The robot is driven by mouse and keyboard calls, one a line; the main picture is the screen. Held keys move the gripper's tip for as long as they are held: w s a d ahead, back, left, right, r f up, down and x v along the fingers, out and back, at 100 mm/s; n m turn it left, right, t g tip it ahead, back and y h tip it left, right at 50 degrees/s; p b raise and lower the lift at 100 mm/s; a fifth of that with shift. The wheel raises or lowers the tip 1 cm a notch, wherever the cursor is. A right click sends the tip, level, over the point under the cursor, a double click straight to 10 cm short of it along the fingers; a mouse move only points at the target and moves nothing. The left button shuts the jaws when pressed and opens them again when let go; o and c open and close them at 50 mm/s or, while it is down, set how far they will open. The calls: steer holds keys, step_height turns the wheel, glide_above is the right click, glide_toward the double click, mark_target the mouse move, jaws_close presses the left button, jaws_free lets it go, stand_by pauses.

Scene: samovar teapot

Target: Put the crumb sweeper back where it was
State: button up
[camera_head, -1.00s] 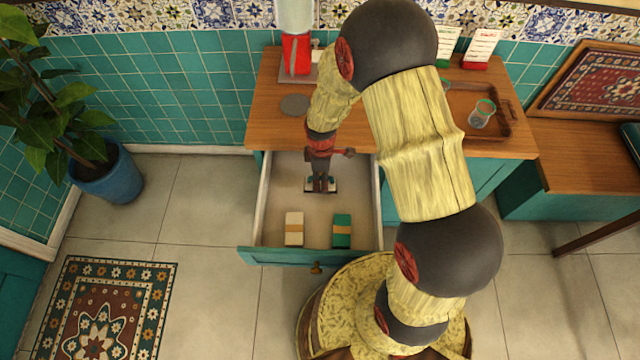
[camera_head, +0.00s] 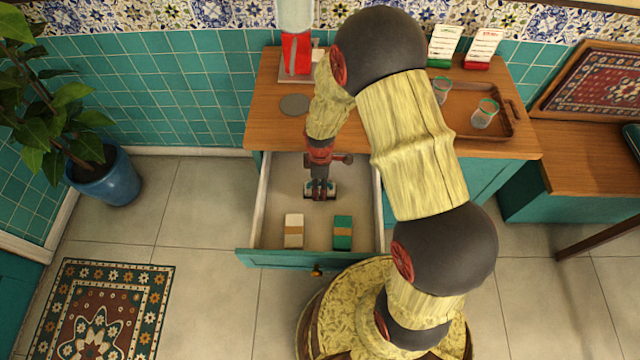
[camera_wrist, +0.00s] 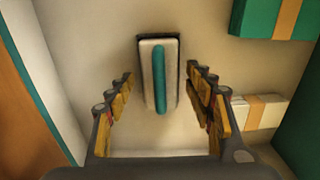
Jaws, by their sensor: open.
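The crumb sweeper, a white block with a teal bar handle along its top, is inside the open drawer (camera_head: 376,215). It shows whole in the wrist view (camera_wrist: 146,88), and it appears to sit on the drawer floor. My gripper (camera_head: 320,190) is over it in the drawer. In the wrist view my gripper (camera_wrist: 162,75) is open, with one finger to each side of the sweeper and clear gaps between. In the head view my gripper covers much of the sweeper.
A cream packet (camera_head: 293,232) and a green packet (camera_head: 342,232), each with a tan band, lie near the drawer front. Drawer walls stand close around my gripper. The wooden counter (camera_head: 275,130) above holds a round grey disc (camera_head: 295,104) and a tray (camera_head: 460,125) with glasses.

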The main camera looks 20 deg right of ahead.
steer(key=s+r+m+t+p, duration=0.1)
steer(key=s+r+m+p, duration=0.15)
steer(key=r, duration=1.35)
steer(key=s+r+m+t+p, duration=0.2)
steer(key=r+m, duration=0.1)
steer(key=r, duration=1.3)
steer(key=s+r+m+t, duration=0.2)
steer(key=s+r+m, duration=0.6)
steer(key=s+r, duration=0.5)
steer(key=shift+s+t, duration=0.3)
steer(key=shift+s, duration=0.2)
steer(key=shift+r, duration=0.1)
